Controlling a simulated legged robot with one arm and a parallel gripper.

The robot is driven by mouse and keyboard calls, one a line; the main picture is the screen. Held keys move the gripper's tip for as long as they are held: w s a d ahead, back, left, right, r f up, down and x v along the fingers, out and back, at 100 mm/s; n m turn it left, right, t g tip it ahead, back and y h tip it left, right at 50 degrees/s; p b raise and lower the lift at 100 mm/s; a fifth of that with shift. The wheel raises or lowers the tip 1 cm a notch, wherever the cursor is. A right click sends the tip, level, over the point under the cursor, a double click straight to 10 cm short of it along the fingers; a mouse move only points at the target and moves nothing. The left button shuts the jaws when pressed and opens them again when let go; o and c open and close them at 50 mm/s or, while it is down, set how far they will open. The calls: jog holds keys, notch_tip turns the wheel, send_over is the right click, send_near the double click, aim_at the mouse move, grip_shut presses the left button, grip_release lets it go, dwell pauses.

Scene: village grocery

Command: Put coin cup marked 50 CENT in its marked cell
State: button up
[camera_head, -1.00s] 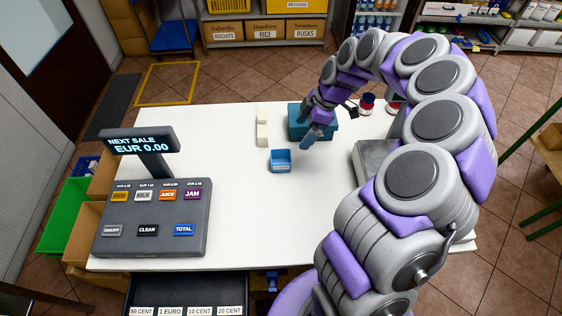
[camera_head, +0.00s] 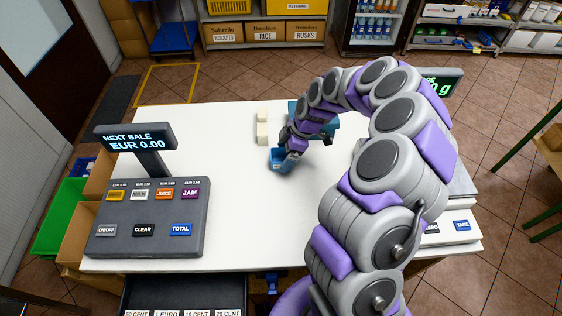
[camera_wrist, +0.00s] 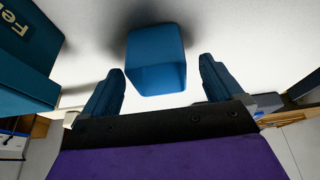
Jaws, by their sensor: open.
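A small blue cup (camera_head: 276,155) stands upright on the white counter, near its middle. In the wrist view the blue cup (camera_wrist: 156,62) sits just ahead of and between the two fingers; I see no mark on it now. My gripper (camera_head: 290,160) is at the cup's right side in the head view, its fingers apart. In the wrist view my gripper (camera_wrist: 156,88) is open, with a gap on each side of the cup. The drawer (camera_head: 185,290) at the front edge has cell labels 50 CENT (camera_head: 138,314), 1 EURO, 10 CENT and 20 CENT; its cells are mostly out of frame.
A teal box (camera_head: 328,128) stands behind my arm, and on the left in the wrist view (camera_wrist: 25,60). The till (camera_head: 150,215) is on the left, the scale (camera_head: 450,230) on the right. Counter between till and cup is clear.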

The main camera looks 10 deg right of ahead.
aim_at(281, 158)
jog(key=x, duration=0.3)
jog(key=shift+w+a+f+b, duration=0.1)
jog(key=shift+w+f+b, duration=0.1)
jog(key=shift+b, duration=0.15)
jog(key=c, duration=1.1)
jog(key=shift+r, duration=0.15)
